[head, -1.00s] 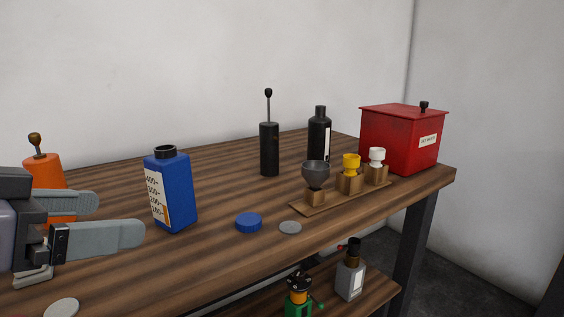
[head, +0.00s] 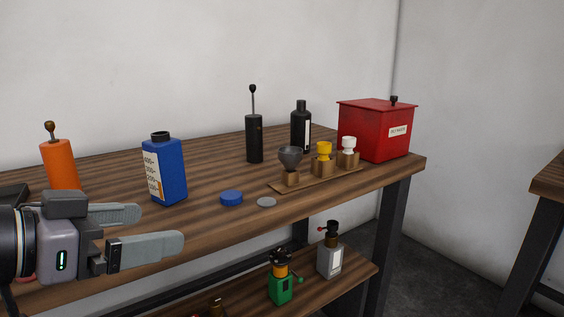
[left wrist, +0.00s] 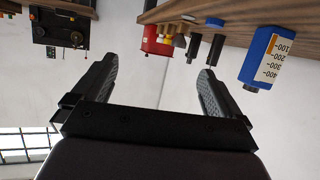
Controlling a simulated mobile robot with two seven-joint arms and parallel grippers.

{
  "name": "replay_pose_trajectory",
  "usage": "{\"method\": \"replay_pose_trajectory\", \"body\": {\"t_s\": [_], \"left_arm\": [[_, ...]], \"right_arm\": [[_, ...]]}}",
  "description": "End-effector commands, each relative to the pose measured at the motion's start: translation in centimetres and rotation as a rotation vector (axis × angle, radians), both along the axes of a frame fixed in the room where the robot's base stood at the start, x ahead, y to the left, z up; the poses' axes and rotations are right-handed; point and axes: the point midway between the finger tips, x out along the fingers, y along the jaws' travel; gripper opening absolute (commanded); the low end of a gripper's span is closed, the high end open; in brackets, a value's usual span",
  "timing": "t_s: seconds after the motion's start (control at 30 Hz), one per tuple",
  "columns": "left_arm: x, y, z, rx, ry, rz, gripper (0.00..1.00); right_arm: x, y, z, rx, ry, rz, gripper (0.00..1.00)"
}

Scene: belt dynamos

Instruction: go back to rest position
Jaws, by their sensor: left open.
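My left gripper (head: 160,232) is at the left of the head view, in front of the table's front edge. Its two fingers are apart with nothing between them. The left wrist view also shows the open, empty fingers (left wrist: 152,85), with the table upside down at the top. A blue bottle (head: 165,172) with a measuring scale stands open on the table, right of and beyond the gripper. A blue cap (head: 231,198) lies on the table beside a grey disc (head: 266,202). My right gripper is not in view.
The wooden table (head: 215,175) carries an orange cylinder (head: 60,164), a black pump (head: 254,140), a black bottle (head: 301,130), a rack (head: 320,180) of small cups and a red box (head: 376,132). A lower shelf (head: 240,300) holds a green grinder (head: 280,287) and a grey one (head: 330,260). Another table (head: 550,182) stands right.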

Motion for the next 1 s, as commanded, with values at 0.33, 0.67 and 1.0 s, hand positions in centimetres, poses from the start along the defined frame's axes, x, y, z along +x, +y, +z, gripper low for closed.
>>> {"method": "replay_pose_trajectory", "body": {"t_s": [0.33,0.67,1.0], "left_arm": [[3.7,-2.2,-8.9,-0.120,-0.002,0.007,1.00],[3.6,-1.7,-20.9,-0.151,0.044,0.155,1.00],[-3.0,0.3,-35.2,-0.034,0.170,0.349,1.00]], "right_arm": [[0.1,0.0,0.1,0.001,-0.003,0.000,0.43],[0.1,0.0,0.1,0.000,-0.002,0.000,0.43],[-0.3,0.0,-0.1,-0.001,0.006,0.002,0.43]]}}
